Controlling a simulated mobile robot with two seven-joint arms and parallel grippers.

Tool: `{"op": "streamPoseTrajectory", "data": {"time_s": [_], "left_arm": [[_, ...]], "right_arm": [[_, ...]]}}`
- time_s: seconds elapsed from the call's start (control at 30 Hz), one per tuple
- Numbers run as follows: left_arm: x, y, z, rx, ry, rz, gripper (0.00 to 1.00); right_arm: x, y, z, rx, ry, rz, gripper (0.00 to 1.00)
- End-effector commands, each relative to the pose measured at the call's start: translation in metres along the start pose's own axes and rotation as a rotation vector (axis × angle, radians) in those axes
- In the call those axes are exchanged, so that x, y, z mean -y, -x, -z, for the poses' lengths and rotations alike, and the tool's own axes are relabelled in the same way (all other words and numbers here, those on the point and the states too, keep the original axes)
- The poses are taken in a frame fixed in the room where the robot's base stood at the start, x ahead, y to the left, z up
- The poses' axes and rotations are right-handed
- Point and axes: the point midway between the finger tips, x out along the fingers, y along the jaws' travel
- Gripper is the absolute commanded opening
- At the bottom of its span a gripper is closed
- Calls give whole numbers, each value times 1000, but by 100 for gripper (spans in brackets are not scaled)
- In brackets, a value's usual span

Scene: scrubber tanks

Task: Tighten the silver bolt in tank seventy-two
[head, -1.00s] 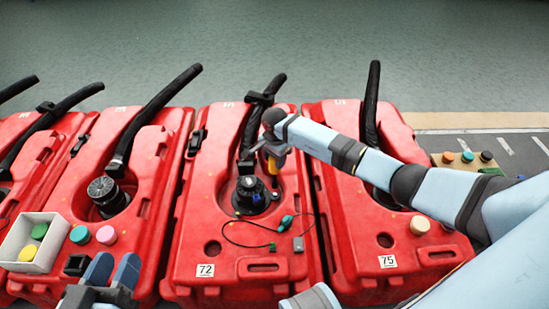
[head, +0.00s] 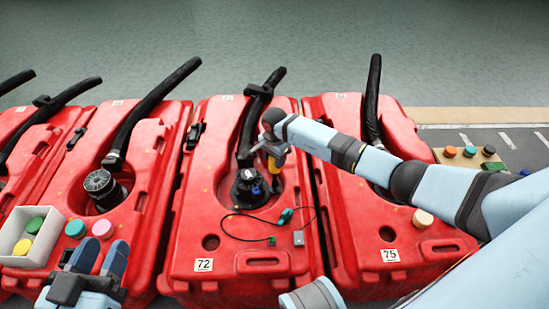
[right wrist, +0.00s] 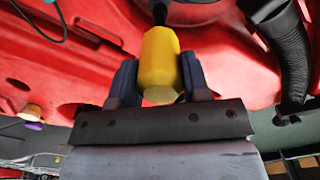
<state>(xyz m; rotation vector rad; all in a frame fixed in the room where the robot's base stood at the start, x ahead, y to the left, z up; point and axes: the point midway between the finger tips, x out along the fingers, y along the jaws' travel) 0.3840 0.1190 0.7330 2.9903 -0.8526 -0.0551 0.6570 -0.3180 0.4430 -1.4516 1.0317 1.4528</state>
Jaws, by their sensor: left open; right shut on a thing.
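Tank seventy-two (head: 218,235) is the red tank in the middle of the head view, with a white 72 label at its front. A black round fitting (head: 247,192) sits in its recess. I cannot make out the silver bolt. My right gripper (head: 273,150) is over the recess, shut on a yellow-handled tool. The right wrist view shows the yellow handle (right wrist: 160,62) between both fingers, with a dark shaft beyond it. The tool's far end is hidden. My left gripper (head: 100,257) is open and empty at the lower left, over the neighbouring tank's front.
A thin cable with a teal connector (head: 286,215) lies on tank seventy-two. Tank 75 (head: 350,225) stands to the right, under my right arm. A white bin (head: 45,262) with coloured discs and loose discs (head: 75,228) are at the left. Black hoses rise behind.

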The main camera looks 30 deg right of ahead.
Motion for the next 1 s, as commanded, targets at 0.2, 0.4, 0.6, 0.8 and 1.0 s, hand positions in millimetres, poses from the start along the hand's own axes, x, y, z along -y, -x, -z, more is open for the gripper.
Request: {"op": "streamPoseTrajectory", "data": {"time_s": [0.2,0.4,0.6,0.8,1.0], "left_arm": [[0,-1,1,-3,8,3,43],[0,-1,0,-2,7,3,43],[0,0,-4,1,3,2,43],[1,0,-5,3,0,1,43],[1,0,-6,4,-1,1,43]], "right_arm": [[1,1,0,0,0,2,25],[1,0,0,0,0,2,6],[1,-4,0,-1,-1,3,6],[1,-4,0,0,-1,2,6],[1,-5,0,0,-1,2,6]]}}
